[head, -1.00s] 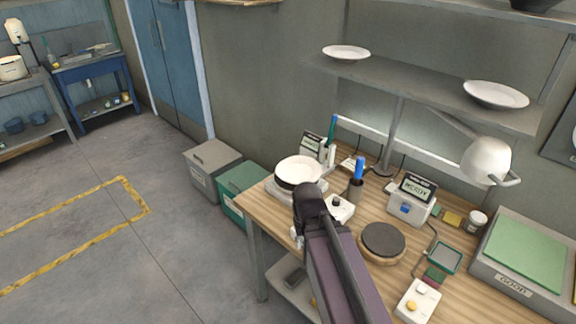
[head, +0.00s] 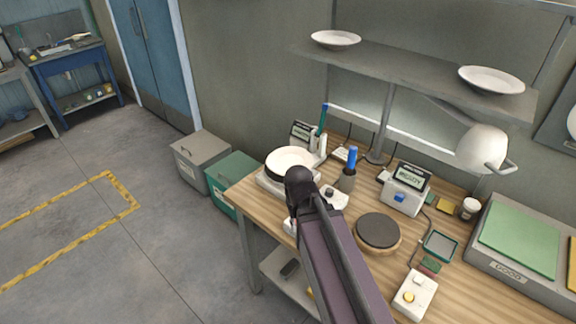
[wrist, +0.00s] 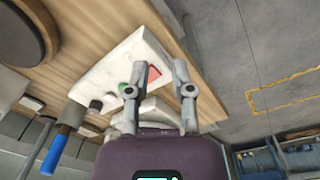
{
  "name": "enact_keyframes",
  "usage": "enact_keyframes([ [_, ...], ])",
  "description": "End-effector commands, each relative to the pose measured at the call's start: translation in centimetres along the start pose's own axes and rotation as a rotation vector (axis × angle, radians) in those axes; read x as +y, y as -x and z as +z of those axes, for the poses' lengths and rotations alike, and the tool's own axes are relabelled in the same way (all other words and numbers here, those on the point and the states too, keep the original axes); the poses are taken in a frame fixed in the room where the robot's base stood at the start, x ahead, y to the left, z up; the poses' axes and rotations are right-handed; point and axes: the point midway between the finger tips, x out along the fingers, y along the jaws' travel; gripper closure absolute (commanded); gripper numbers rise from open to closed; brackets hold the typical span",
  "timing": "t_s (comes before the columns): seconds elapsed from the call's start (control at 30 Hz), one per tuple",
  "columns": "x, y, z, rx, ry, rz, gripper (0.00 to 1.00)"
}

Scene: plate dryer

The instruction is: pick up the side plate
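Three white plates show in the head view, and I cannot tell by look which is the side plate. A smaller plate (head: 335,39) lies at the left of the wall shelf. A larger plate (head: 491,79) lies at the shelf's right. A third white round plate or dish (head: 291,157) sits on a dark round top at the bench's left end. My gripper (wrist: 155,80) is open and empty in the wrist view, its fingers in front of a white box with red and green buttons (wrist: 122,72). In the head view my arm largely hides it. No plate shows in the wrist view.
A lamp (head: 482,148) hangs below the shelf (head: 410,75). Bins (head: 203,160) stand left; the floor beyond is open.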

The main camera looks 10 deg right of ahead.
Motion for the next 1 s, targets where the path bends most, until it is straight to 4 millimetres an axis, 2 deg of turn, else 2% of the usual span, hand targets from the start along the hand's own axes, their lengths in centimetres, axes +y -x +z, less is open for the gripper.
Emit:
enact_keyframes([
  [0.17, 0.3, -1.1, -3.2, 0.038, 0.066, 0.119, 0.7],
  [0.37, -0.9, -1.6, -8.9, 0.118, 0.212, 0.351, 0.7],
  [0.5, -2.8, -1.1, -13.6, 0.191, 0.339, 0.538, 0.7],
  [0.7, -6.6, 0.5, -18.9, 0.287, 0.501, 0.775, 0.7],
  [0.83, -8.8, 1.5, -21.0, 0.33, 0.574, 0.88, 0.7],
  [1.0, -10.2, 2.4, -22.1, 0.358, 0.618, 0.946, 0.7],
])
